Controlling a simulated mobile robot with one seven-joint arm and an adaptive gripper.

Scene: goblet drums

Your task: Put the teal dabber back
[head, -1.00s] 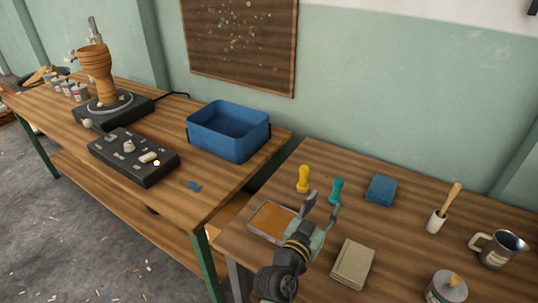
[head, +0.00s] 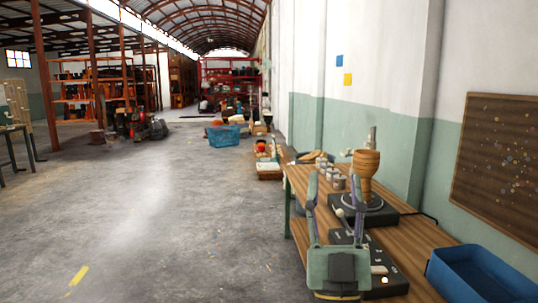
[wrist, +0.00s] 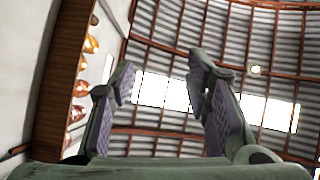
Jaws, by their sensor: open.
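My gripper (head: 333,198) is open and empty, raised in front of the workbench in the head view, its fingers pointing up. In the wrist view my gripper (wrist: 165,95) shows both fingers spread with nothing between them, against the roof. The teal dabber is not in view in either current frame. The wooden goblet drum (head: 365,175) stands on a dark round turntable base (head: 375,212) on the bench, behind and right of my gripper.
The wooden workbench (head: 415,240) holds a black control box (head: 385,283), partly hidden by my gripper, and several small cans (head: 338,182). A blue bin (head: 480,275) is at the lower right. Open concrete floor (head: 170,220) lies to the left.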

